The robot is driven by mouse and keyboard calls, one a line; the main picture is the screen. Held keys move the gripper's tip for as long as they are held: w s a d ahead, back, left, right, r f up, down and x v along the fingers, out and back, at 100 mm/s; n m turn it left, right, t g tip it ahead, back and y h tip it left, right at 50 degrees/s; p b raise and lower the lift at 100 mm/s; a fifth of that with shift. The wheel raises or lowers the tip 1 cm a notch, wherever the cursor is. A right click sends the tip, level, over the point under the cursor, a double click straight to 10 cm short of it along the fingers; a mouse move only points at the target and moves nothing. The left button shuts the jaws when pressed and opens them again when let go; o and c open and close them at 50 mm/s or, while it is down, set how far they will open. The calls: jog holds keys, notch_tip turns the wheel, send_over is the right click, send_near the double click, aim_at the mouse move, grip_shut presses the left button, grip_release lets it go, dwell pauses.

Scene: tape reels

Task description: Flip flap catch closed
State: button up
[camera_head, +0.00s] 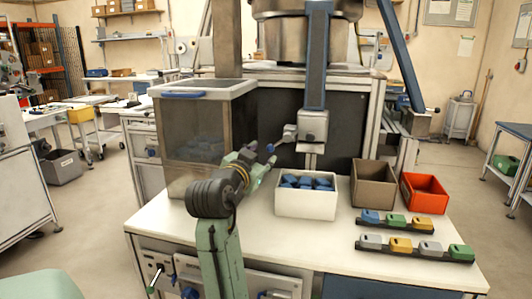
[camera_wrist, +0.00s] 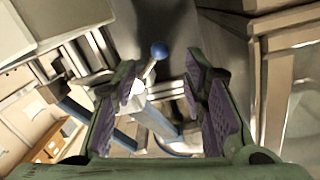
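The flap catch appears to be a short grey lever with a blue ball end (camera_head: 270,148) on the grey block (camera_head: 313,126) at the foot of the blue upright. In the head view it points left and slightly down. In the wrist view the blue ball (camera_wrist: 159,50) is between and beyond the fingertips, with its stem running down-left. My gripper (camera_head: 259,161) is just left of and below the ball in the head view. In the wrist view the purple-padded fingers (camera_wrist: 161,85) are apart with nothing held between them. Whether either finger touches the lever is not clear.
A white box of blue parts (camera_head: 305,208) stands below the block. A brown box (camera_head: 374,184) and a red box (camera_head: 424,193) are to its right. Two rails of coloured blocks (camera_head: 398,223) lie in front. A clear-sided cabinet (camera_head: 199,130) stands close behind my arm.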

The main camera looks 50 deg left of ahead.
jog(key=v, duration=0.6)
jog(key=shift+d, duration=0.1)
notch_tip(320, 180, up, 7)
jog(key=s+n+y, duration=0.2)
jog(key=n+y, duration=0.1)
jog(key=n, duration=0.6)
jog(key=n+g+h+b, duration=0.1)
jog(key=n+h+b, duration=0.1)
jog(key=n, duration=1.2)
send_near(269, 150)
jog(key=p+x, duration=0.1)
jog(key=x, duration=0.8)
jog(key=shift+w, duration=0.4)
jog(key=shift+c, duration=0.4)
